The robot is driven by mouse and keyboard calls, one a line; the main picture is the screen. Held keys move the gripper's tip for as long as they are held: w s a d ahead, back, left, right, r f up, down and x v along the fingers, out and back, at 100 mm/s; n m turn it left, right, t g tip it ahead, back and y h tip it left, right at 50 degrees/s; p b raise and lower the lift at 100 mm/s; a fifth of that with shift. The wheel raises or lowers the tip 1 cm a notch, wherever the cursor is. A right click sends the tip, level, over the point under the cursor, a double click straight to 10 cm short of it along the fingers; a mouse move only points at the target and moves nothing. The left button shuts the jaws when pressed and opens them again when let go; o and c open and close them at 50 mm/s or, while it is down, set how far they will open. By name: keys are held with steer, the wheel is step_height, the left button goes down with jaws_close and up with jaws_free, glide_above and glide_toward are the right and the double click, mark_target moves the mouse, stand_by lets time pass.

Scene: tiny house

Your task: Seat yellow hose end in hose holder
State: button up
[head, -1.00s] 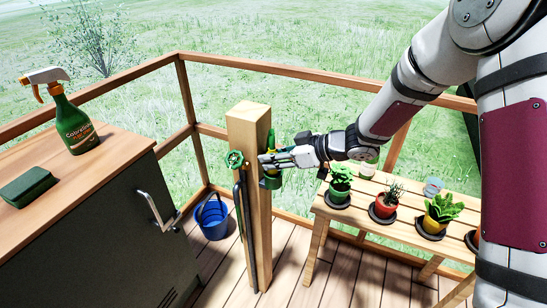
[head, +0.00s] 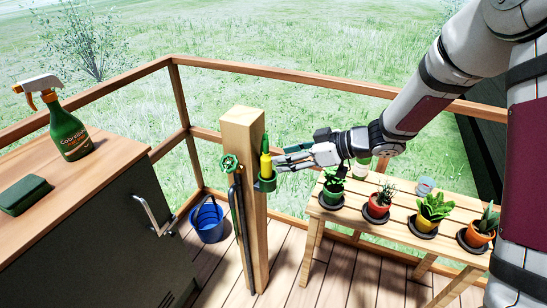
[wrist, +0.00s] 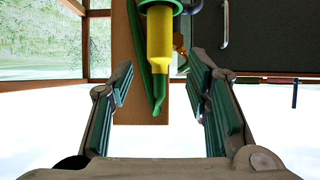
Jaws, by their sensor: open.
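The yellow hose end (head: 266,166) stands upright at the wooden post (head: 243,135), its green tip pointing up. Its lower part sits in the green ring of the hose holder (head: 266,185) on the post's right side. The wrist view is upside down: the yellow hose end (wrist: 159,40) hangs from the green holder ring (wrist: 160,5) at the top edge. My gripper (head: 278,164) is open, just right of the hose end. In the wrist view, my gripper's fingers (wrist: 163,75) are apart on either side of the green tip, with visible gaps. How deep the hose end sits is unclear.
A green valve wheel (head: 230,163) is on the post's left face. A plant bench (head: 330,220) with several pots stands below my arm. A cabinet (head: 100,215) with a spray bottle (head: 70,130) and sponge (head: 24,194) is left. A blue bucket (head: 207,222) is on the deck.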

steer(key=w+d+r+m+t+h, duration=0.35)
steer(key=d+r+t+h, duration=0.3)
steer(key=d+r, duration=0.6)
steer(key=s+d+r+m+h, duration=0.55)
steer(key=s+d, duration=0.25)
steer(key=d, duration=0.2)
steer(key=s+d+f+m+g+h, duration=0.1)
steer(key=s+d+m+g+h, duration=0.2)
steer(key=s, duration=1.2)
steer(key=s+a+f+m+g+y, duration=0.1)
steer(key=s+a+g+y, duration=0.1)
steer(key=s, duration=0.6)
steer(key=s+a+f+m+g+y, duration=0.1)
steer(key=s+a+f+g, duration=0.1)
steer(key=s, duration=0.6)
steer(key=a+g, duration=0.1)
steer(key=a, duration=0.1)
steer(key=shift+s+a+y, duration=0.25)
steer(key=shift+a+y, duration=0.05)
steer(key=shift+y, duration=0.1)
steer(key=shift+p, duration=0.35)
